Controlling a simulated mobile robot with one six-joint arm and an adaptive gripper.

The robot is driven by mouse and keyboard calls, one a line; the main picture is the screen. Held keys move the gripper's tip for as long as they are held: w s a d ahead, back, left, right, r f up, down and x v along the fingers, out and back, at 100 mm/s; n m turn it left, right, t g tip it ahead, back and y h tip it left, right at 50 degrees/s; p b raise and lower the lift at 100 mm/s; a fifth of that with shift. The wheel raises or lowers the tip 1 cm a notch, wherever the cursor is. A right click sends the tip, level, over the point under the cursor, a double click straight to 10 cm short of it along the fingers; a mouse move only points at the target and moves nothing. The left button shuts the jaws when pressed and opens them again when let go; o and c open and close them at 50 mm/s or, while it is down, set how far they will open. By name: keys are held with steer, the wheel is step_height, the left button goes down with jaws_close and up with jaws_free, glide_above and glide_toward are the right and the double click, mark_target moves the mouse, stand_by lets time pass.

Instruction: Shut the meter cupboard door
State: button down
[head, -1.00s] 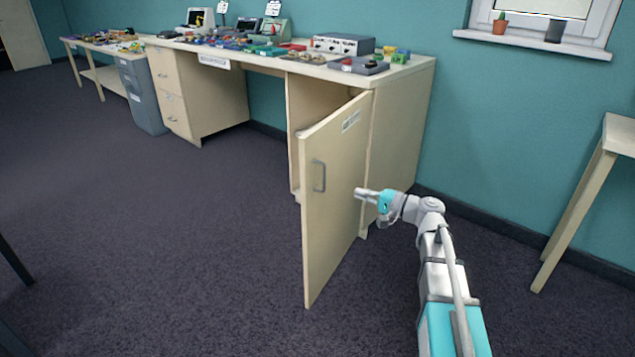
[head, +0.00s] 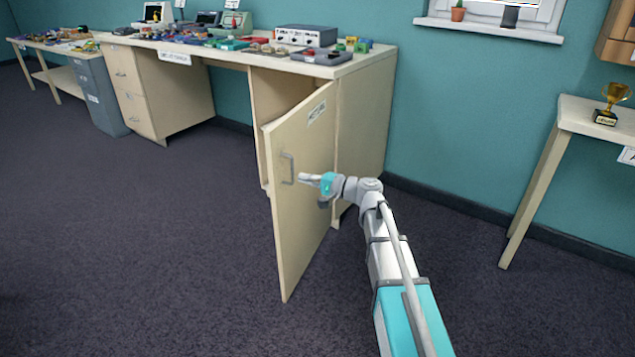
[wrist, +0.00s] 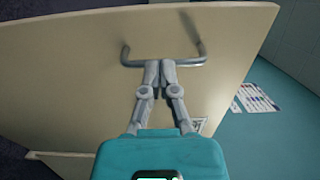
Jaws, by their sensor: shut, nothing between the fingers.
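The meter cupboard door (head: 297,215) is a pale wooden panel that stands ajar at the right end of the long bench. A grey bar handle (head: 287,168) is on its outer face, and a label is near its top. My gripper (head: 303,178) is at the outer face close to the handle. In the wrist view the door (wrist: 85,75) fills much of the picture. My gripper (wrist: 160,65) is shut and empty there, its tips at the handle bar (wrist: 135,63). I cannot tell whether they touch the bar or the door.
The cupboard's side panel (head: 365,130) stands right of the door. The bench top (head: 345,66) carries several devices and parts. A side table (head: 575,112) with a gold trophy (head: 612,100) is at the right. The carpet (head: 150,250) left of the door is clear.

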mark_target(279, 172)
steer(key=x, duration=0.6)
steer(key=shift+w+a, duration=0.15)
steer(key=shift+a, duration=0.05)
steer(key=shift+w, duration=0.1)
